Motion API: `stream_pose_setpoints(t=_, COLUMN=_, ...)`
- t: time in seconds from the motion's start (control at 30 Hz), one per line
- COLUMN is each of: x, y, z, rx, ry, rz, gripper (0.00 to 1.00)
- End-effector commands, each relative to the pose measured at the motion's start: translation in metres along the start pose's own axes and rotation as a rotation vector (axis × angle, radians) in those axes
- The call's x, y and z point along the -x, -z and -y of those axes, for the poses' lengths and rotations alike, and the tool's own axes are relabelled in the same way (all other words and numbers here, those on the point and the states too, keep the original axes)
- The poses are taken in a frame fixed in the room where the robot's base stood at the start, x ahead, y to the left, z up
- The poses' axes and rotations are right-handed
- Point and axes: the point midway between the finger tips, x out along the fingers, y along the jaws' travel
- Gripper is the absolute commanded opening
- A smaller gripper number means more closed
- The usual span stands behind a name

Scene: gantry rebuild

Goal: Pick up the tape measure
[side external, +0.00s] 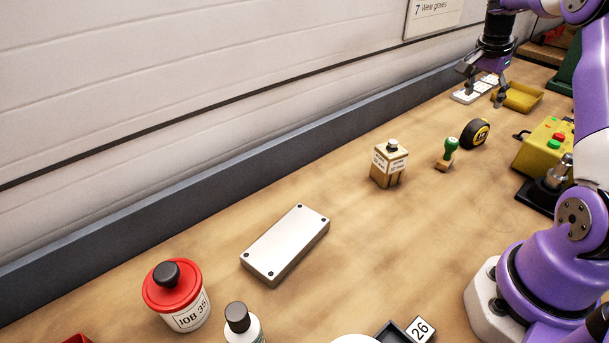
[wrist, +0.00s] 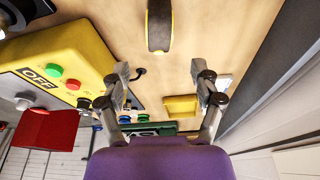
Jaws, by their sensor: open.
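The tape measure (side external: 475,133), black and yellow, stands on its edge on the wooden bench, right of a green-handled stamp in the side view. In the wrist view the tape measure (wrist: 158,27) is at the top middle, partly cut off by the frame edge. My gripper (side external: 484,93) is open and empty, farther along the bench beyond the tape measure and apart from it. In the wrist view my gripper (wrist: 160,69) has its fingers spread, with the tape measure above and between the tips in the picture.
A yellow control box (side external: 545,148) with buttons stands right of the tape measure. A wall runs behind the bench.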

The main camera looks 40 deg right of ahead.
Motion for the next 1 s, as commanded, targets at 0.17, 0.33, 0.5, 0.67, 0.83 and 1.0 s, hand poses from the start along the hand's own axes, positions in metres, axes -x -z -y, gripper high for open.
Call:
stream_pose_setpoints(t=0.17, x=-0.025, y=0.011, z=-0.006, rx=-0.063, ry=-0.027, rz=0.006, gripper=0.74)
stream_pose_setpoints(t=0.33, x=-0.053, y=0.010, z=-0.006, rx=-0.062, ry=-0.025, rz=0.005, gripper=0.74)
stream_pose_setpoints(t=0.5, x=-0.068, y=0.009, z=-0.005, rx=-0.059, ry=-0.023, rz=0.005, gripper=0.74)
stream_pose_setpoints(t=0.67, x=-0.092, y=0.006, z=-0.002, rx=-0.057, ry=-0.024, rz=0.007, gripper=0.74)
stream_pose_setpoints(t=0.83, x=-0.113, y=0.006, z=-0.002, rx=-0.058, ry=-0.022, rz=0.004, gripper=0.74)
stream_pose_setpoints(t=1.0, x=-0.116, y=0.006, z=-0.002, rx=-0.058, ry=-0.021, rz=0.004, gripper=0.74)
